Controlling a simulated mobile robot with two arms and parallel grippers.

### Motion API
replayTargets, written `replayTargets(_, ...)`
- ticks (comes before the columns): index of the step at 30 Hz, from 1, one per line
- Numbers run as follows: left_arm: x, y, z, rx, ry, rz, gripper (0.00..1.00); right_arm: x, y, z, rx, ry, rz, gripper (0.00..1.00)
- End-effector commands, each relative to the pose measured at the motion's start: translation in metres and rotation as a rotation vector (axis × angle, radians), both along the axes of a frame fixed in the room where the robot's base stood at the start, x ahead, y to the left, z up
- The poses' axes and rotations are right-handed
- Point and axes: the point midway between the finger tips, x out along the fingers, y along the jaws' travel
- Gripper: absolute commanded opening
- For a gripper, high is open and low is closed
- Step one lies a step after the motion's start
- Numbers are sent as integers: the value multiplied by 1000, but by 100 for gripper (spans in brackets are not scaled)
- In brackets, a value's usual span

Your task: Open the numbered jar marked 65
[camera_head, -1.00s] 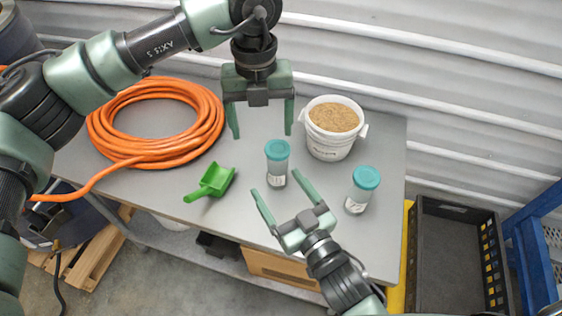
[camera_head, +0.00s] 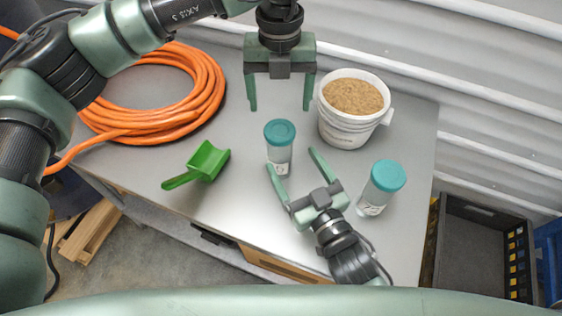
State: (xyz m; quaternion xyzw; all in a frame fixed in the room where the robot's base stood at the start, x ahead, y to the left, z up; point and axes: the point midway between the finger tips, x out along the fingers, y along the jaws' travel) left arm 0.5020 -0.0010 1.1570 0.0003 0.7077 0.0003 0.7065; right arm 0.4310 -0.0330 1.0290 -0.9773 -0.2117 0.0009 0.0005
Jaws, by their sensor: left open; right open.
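Two clear jars with teal lids stand upright on the grey table. The first jar (camera_head: 279,148) is in the middle, and the second jar (camera_head: 380,188) is to the right. Both have pale labels whose numbers I cannot read. My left gripper (camera_head: 280,107) is open and empty, pointing down behind and above the middle jar. My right gripper (camera_head: 291,161) is open, its fingertips pointing at the lower part of the middle jar from the front.
A white bucket (camera_head: 346,134) of brown grain stands behind the jars. A green scoop (camera_head: 203,163) lies left of the middle jar, and an orange hose coil (camera_head: 207,85) lies at the left. A dark crate (camera_head: 478,250) is beyond the table's right edge (camera_head: 430,190).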

Motion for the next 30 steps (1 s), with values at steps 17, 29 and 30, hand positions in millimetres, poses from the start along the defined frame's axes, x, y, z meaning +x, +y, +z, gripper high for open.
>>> replayTargets(17, 0, 0, -5, 0, 0, 0, 80, 59, 27, -5, 0, -1, 1, 81)
replayTargets(29, 0, 0, -5, 0, 0, 0, 80, 71, 33, -5, 0, 0, 1, 81)
replayTargets(30, 0, 0, -5, 0, 0, 0, 80, 71, 33, -5, 0, 0, 1, 81)
